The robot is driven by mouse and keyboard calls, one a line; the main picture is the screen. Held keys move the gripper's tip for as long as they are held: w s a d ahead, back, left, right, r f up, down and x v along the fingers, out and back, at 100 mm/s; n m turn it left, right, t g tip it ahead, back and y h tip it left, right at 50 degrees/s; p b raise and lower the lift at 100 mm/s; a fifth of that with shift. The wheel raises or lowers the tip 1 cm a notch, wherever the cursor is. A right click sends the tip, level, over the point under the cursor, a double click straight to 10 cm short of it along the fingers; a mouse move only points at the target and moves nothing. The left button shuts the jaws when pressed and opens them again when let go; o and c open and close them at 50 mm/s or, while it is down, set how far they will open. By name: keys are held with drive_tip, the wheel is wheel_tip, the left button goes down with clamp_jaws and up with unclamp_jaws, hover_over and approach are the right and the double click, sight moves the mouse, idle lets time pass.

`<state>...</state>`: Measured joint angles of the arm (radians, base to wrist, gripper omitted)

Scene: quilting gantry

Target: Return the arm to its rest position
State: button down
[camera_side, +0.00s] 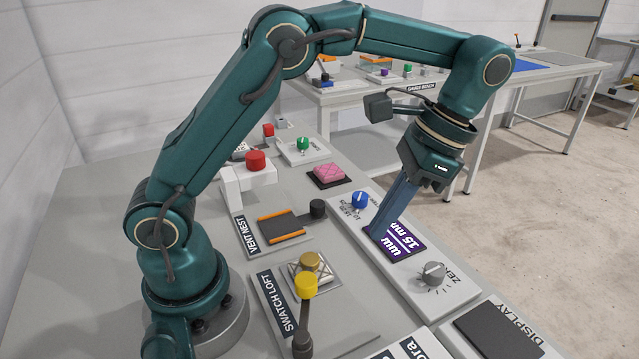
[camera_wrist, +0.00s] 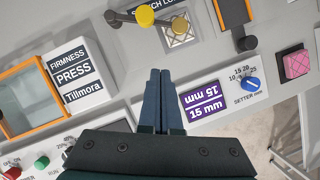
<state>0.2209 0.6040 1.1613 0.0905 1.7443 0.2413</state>
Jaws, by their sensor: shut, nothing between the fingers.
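My arm reaches over the bench, bent downward at the wrist. My gripper (camera_side: 377,232) points down over the long setter panel, its fingertips by the purple "15 mm" display (camera_side: 404,245). In the wrist view the two fingers of my gripper (camera_wrist: 160,72) lie together, shut and empty, with the purple display (camera_wrist: 204,104) just to their right. I cannot tell whether the fingertips touch the panel.
Around my gripper are the blue setter knob (camera_side: 360,200), grey knob (camera_side: 433,274), yellow-topped lever (camera_side: 305,290), vent nest (camera_side: 278,227) and pink block (camera_side: 328,173). A red button (camera_side: 256,160) stands on a white block. An orange-framed box (camera_wrist: 30,95) shows in the wrist view.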

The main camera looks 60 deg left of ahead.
drive_tip(key=shift+r, duration=0.1)
idle(0.3)
drive_tip(key=s+a+r+n+t+h, duration=0.1)
drive_tip(key=s+a+r+n+t, duration=0.15)
drive_tip(key=s+r+t, duration=0.4)
drive_tip(key=s+f+n+t, duration=0.1)
drive_tip(key=f, duration=0.1)
drive_tip(key=s+a+f+n+t+h, duration=0.1)
drive_tip(key=s+f+n+t, duration=0.1)
drive_tip(key=shift+a+f, duration=0.1)
drive_tip(key=shift+a, duration=0.1)
idle(0.3)
